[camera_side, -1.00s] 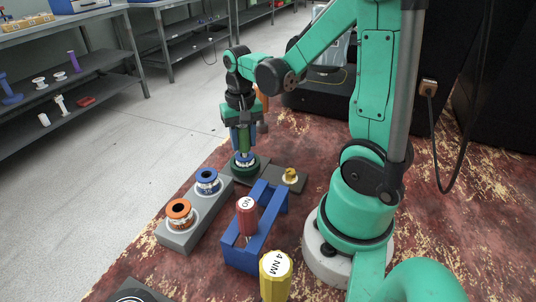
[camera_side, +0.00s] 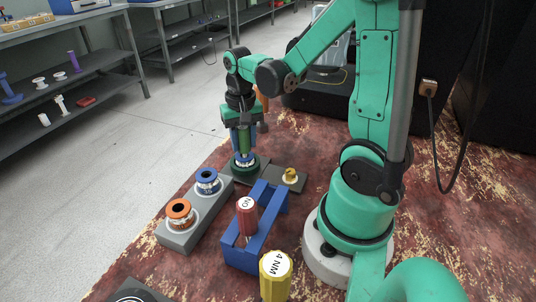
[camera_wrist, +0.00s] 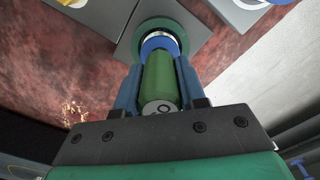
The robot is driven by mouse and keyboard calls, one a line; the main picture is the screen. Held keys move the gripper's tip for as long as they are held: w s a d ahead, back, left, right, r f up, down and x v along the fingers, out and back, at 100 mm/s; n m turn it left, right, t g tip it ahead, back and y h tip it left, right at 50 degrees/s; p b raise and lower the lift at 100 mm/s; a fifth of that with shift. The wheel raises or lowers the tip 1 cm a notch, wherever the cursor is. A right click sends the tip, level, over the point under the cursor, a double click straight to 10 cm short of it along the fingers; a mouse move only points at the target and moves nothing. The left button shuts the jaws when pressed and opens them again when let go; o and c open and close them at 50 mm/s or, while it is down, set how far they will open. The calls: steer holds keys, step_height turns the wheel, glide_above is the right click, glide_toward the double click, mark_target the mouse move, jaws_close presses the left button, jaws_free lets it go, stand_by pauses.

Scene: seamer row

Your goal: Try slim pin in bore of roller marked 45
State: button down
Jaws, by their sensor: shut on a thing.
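My gripper (camera_side: 244,142) is shut on a green-handled pin (camera_wrist: 158,78), held upright; its end face with a marking shows in the wrist view. Directly below the green handle is a blue-and-white roller (camera_side: 245,161), which also shows in the wrist view (camera_wrist: 158,44). It sits in a round dark green holder (camera_side: 243,173) on a grey plate. The handle's lower end is at or very close to the roller's top. The slim tip is hidden, so how deep it sits in the bore cannot be seen. The mark on this roller is not readable.
A grey block (camera_side: 178,243) holds an orange roller (camera_side: 180,214) and another blue roller (camera_side: 208,181). A blue rack (camera_side: 240,256) holds a red-handled tool (camera_side: 246,214). A yellow-handled tool (camera_side: 275,277) stands in front. A small brass part (camera_side: 290,175) is right of the holder.

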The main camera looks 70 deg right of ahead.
mark_target(242, 127)
steer(key=shift+r, duration=0.1)
steer(key=shift+r, duration=2.4)
